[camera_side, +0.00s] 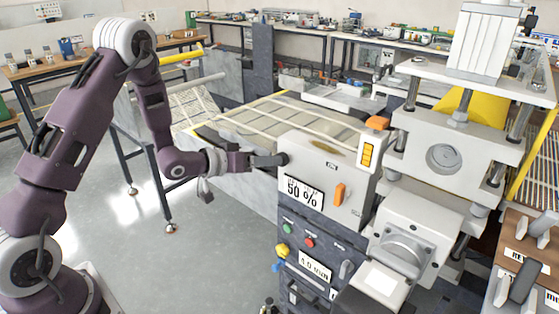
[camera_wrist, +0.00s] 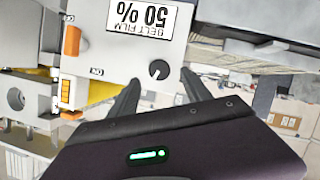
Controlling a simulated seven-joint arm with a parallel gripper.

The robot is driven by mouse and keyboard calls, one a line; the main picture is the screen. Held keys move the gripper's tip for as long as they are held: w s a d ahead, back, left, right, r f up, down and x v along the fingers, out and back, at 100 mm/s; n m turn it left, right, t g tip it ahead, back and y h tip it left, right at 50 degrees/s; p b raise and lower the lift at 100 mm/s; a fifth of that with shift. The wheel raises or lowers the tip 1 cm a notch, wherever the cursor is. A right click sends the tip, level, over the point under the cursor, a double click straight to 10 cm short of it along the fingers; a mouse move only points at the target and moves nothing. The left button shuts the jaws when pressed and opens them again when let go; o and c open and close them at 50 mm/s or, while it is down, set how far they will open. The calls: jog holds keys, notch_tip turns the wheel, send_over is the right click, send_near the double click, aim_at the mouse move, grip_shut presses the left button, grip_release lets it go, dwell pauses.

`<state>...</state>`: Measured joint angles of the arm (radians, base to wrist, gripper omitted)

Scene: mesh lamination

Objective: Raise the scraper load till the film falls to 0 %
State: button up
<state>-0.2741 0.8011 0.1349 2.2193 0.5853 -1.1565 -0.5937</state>
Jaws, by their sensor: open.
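A dark round knob with a white pointer mark (camera_wrist: 158,70) is on the grey control box (camera_side: 325,163); no label on it is readable. My gripper (camera_side: 270,160) reaches the box's left end in the side view, its fingers hiding most of the knob. In the wrist view, which shows the box upside down, my gripper (camera_wrist: 160,78) is open with its two dark fingers either side of the knob, gaps showing. Contact is not visible. The display (camera_side: 304,192) reads 50 %; in the wrist view the display (camera_wrist: 142,17) reads BELT FILM 50 %.
An orange handle (camera_side: 340,194) is right of the display, and a yellow indicator (camera_side: 367,154) is on the box's right end. Green (camera_side: 288,228) and red (camera_side: 309,242) buttons are below. The mesh belt (camera_side: 270,122) runs behind; a press (camera_side: 455,150) stands right.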

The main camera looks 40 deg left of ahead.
jog(key=x, duration=0.6)
jog(key=shift+r, duration=0.1)
grip_shut()
